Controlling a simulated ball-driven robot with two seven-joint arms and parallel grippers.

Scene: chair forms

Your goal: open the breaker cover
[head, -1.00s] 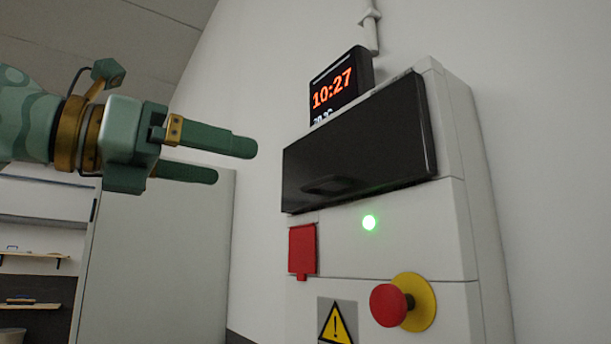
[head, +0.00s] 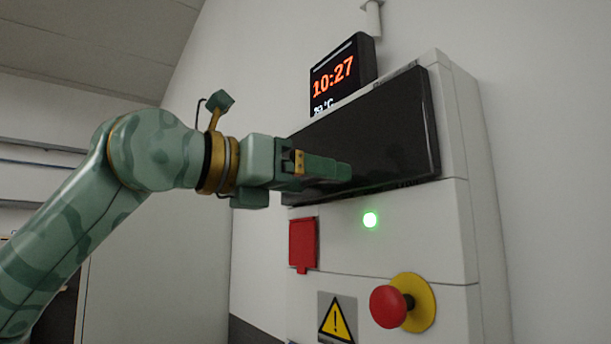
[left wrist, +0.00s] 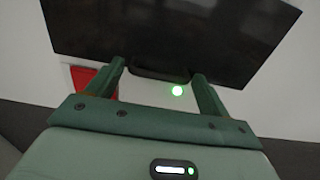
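The breaker cover (head: 392,140) is a dark, glossy panel across the upper part of a white box. It lies flat against the box and looks closed. In the left wrist view the cover (left wrist: 185,35) fills the top, with a dark handle (left wrist: 158,74) at its lower edge. My left gripper (head: 345,172) is in front of the cover's lower left part and hides some of it. In the left wrist view its two fingers (left wrist: 160,82) are spread apart, one on each side of the handle, with nothing gripped. I cannot tell whether they touch the cover. My right gripper is not in view.
The white box (head: 430,232) carries a green light (head: 370,220), a red flap (head: 303,244), a warning sign (head: 337,318) and a red emergency button (head: 389,306) on yellow. A clock display (head: 342,76) sits above. Free wall lies right of the box.

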